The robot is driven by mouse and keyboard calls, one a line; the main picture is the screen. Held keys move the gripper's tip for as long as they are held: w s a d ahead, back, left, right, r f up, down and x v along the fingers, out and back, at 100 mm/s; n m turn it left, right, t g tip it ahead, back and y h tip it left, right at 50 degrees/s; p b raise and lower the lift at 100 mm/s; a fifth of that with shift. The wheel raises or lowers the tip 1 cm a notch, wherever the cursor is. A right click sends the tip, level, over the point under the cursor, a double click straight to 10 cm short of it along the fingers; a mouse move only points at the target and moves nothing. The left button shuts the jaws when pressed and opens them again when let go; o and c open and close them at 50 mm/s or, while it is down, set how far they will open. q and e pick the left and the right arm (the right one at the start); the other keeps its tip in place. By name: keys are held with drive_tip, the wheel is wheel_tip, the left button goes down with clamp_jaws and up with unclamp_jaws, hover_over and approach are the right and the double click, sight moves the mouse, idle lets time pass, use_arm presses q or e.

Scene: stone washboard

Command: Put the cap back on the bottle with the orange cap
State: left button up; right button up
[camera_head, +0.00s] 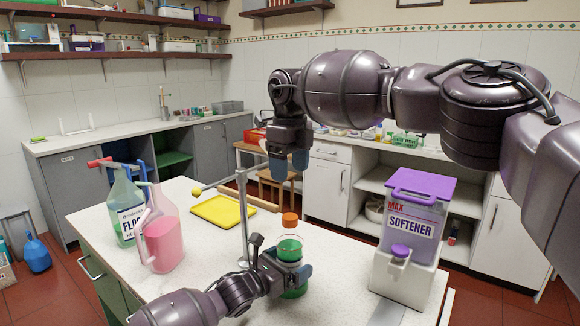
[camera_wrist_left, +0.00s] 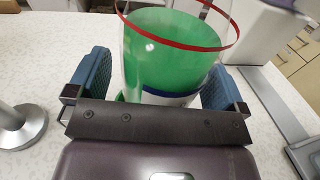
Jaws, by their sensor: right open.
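The bottle (camera_head: 290,248) is a clear container with green contents, standing on the white speckled table. In the left wrist view the bottle (camera_wrist_left: 175,50) shows a red ring around its open top. My left gripper (camera_head: 284,272) is shut on its sides, one blue finger on each side; the fingers also show in the left wrist view (camera_wrist_left: 160,85).
A metal stand (camera_head: 243,215) with a side rod is close left of the bottle. A pink jug (camera_head: 161,240) and a green floor cleaner bottle (camera_head: 126,210) stand at left. A yellow board (camera_head: 222,210) lies behind. A purple-lidded softener box (camera_head: 412,225) stands at right.

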use_arm(q)
drive_tip(key=p+v, duration=0.1)
drive_tip(key=v, duration=0.8)
drive_tip(key=shift+s+a, duration=0.2)
drive_tip(key=shift+a, duration=0.05)
drive_tip(key=shift+s+a, duration=0.45)
use_arm(e)
drive_tip(key=shift+s+r, duration=0.2)
drive_tip(key=shift+r, duration=1)
